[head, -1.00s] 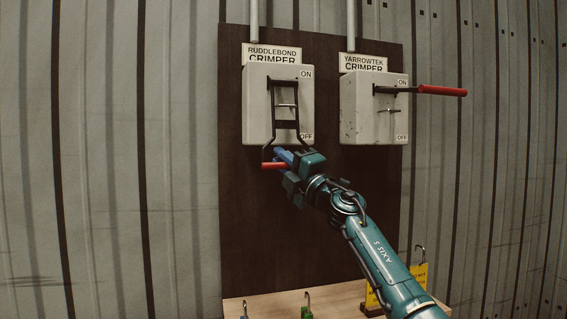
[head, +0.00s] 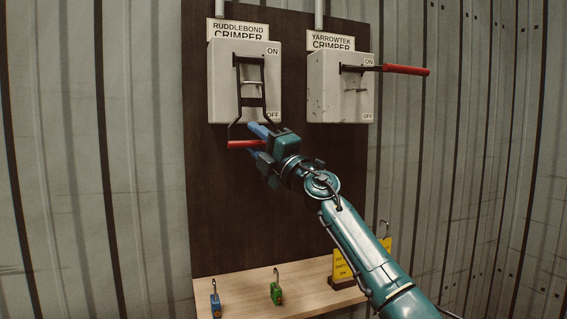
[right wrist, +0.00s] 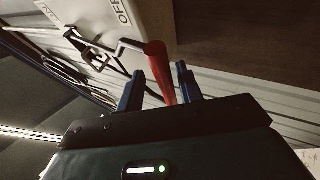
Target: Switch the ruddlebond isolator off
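The ruddlebond isolator (head: 219,82) is a grey box under the RUDDLEBOND CRIMPER label. Its black forked lever hangs down past the OFF mark, with the red grip (head: 242,144) below the box. My right gripper (head: 254,140) is at the right part of this grip, one blue finger above it and one below. In the right wrist view the red grip (right wrist: 160,72) reaches between the blue fingers (right wrist: 159,82), with gaps showing, so the gripper looks open around it. My left gripper is not in view.
The yarrowtek isolator (head: 330,97) is to the right, its red-gripped lever (head: 405,70) sticking out sideways near ON. A wooden shelf (head: 240,290) below holds a blue padlock (head: 215,304), a green padlock (head: 276,293) and a yellow sign (head: 343,268).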

